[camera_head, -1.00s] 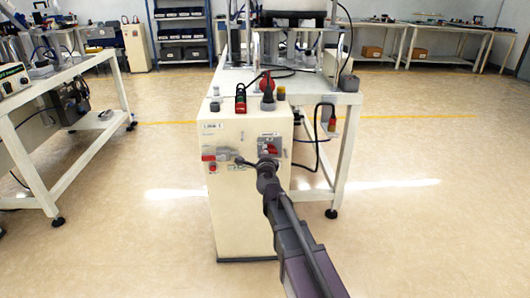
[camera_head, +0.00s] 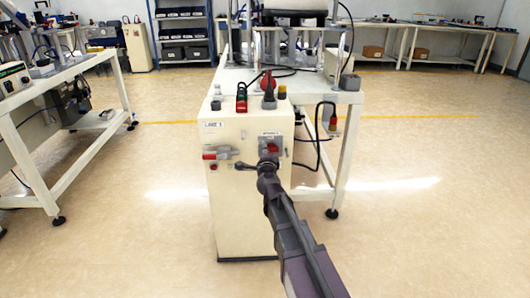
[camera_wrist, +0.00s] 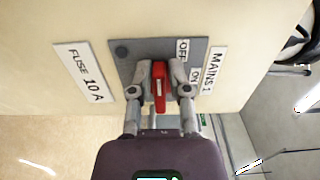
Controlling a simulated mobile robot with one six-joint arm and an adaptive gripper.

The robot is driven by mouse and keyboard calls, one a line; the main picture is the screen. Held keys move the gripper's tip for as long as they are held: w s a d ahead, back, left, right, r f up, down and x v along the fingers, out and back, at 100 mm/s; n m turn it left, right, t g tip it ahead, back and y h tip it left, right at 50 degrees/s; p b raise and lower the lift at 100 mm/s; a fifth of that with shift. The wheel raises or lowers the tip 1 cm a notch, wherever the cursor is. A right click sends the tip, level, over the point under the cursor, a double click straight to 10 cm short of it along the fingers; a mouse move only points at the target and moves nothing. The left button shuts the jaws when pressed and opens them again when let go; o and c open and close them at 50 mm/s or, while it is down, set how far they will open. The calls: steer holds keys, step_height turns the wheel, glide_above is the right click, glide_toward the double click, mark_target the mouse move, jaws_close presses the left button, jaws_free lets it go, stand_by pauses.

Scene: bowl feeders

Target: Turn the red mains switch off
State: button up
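The red mains switch (camera_wrist: 159,88) is a red handle on a grey plate (camera_wrist: 125,68), with OFF and ON marks and a "MAINS 1" label beside it. In the wrist view the handle stands upright in the picture, between the two fingers of my gripper (camera_wrist: 160,72). The fingers are close against both sides of it, and my gripper looks shut on it. In the head view the red switch (camera_head: 272,147) shows on the front of the cream cabinet (camera_head: 240,215), with my gripper (camera_head: 267,160) in front of it, hiding part of it.
A "FUSE 10 A" label (camera_wrist: 83,72) is beside the plate. Another red-handled device (camera_head: 212,155) sits left on the cabinet, near a dark lever (camera_head: 243,166).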

steer(key=shift+o, duration=0.5)
steer(key=shift+w, duration=0.2)
steer(key=shift+s, duration=0.15)
steer(key=s, duration=1.2)
